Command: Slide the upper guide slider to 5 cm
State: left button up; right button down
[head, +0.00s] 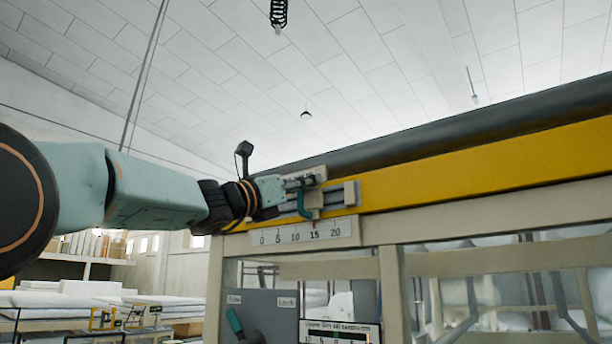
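The upper guide slider (313,199) is a small block on a grey rail on the yellow beam. My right gripper is not in view.
The yellow beam (480,177) runs to the upper right with a dark roller (450,133) above it. A beige block (350,193) ends the rail on the right. Below is a grey panel (262,310) with a teal-handled lever (235,323) and a small display (340,331).

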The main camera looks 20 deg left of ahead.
pick_arm(q)
jog(key=shift+w+d+r, duration=0.1)
jog(key=shift+w+d, duration=0.05)
jog(key=shift+w, duration=0.25)
jog(key=shift+a, duration=0.25)
jog(key=shift+s+a+r, duration=0.1)
jog(key=shift+s+a, duration=0.1)
jog(key=shift+a, duration=0.15)
jog(key=shift+s+a, duration=0.3)
jog(key=shift+s, duration=0.05)
jog(key=shift+w+d, duration=0.4)
jog(key=shift+d, duration=0.4)
jog(key=c, duration=0.4)
jog(key=shift+w+a, duration=0.1)
jog(key=shift+a, duration=0.1)
jog(key=c, duration=0.3)
jog(key=shift+w+a+f, duration=0.1)
jog(key=shift+a+f, duration=0.05)
jog(key=shift+f, duration=0.05)
grip_shut()
